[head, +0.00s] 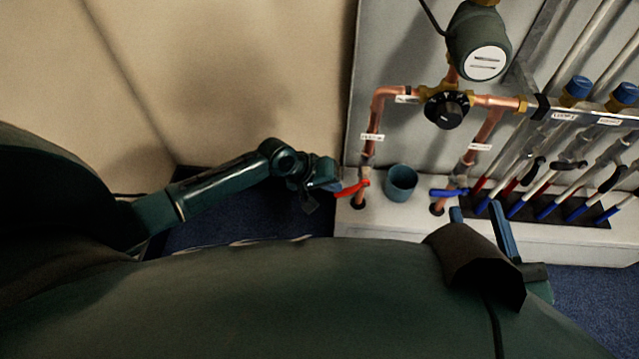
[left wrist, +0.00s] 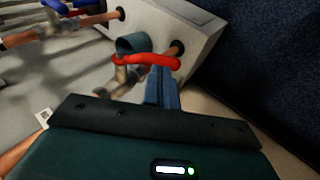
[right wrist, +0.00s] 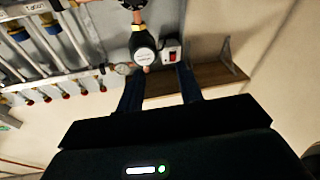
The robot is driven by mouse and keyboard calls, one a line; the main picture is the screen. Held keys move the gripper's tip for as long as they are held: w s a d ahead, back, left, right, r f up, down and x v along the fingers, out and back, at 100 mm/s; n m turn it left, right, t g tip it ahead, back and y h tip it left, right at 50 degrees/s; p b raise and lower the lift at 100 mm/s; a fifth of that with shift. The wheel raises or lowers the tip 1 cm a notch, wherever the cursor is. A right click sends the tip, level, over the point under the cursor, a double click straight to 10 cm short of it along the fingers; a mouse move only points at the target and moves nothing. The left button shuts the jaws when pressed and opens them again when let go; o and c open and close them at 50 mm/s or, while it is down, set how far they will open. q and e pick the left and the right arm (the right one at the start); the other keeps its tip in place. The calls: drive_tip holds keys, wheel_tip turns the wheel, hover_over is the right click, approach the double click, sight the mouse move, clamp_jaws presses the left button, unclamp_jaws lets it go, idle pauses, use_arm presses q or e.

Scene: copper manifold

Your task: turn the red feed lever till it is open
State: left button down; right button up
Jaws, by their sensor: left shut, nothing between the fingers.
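The red feed lever (head: 350,189) sits low on the left copper pipe in the head view, pointing left from the pipe. My left gripper (head: 322,186) is at the lever's free end. In the left wrist view the red lever (left wrist: 146,59) lies across the tips of my left fingers (left wrist: 162,82), which are closed together with nothing between them. They look touching or very close to the lever; I cannot tell which. My right gripper (head: 482,222) is in front of the board in the head view. In the right wrist view its fingers (right wrist: 160,88) are wide apart and empty.
A grey-green cup (head: 401,183) stands between the pipes, right of the red lever. A blue lever (head: 450,193) is on the right pipe. A black mixing knob (head: 447,109) and a meter (head: 480,45) are above. Several manifold pipes (head: 570,160) stand at right.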

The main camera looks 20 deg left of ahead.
use_arm(q)
drive_tip(key=shift+x, duration=0.85)
use_arm(e)
drive_tip(key=shift+a, duration=0.1)
use_arm(q)
drive_tip(key=shift+b, duration=0.3)
use_arm(e)
drive_tip(key=shift+a, duration=0.25)
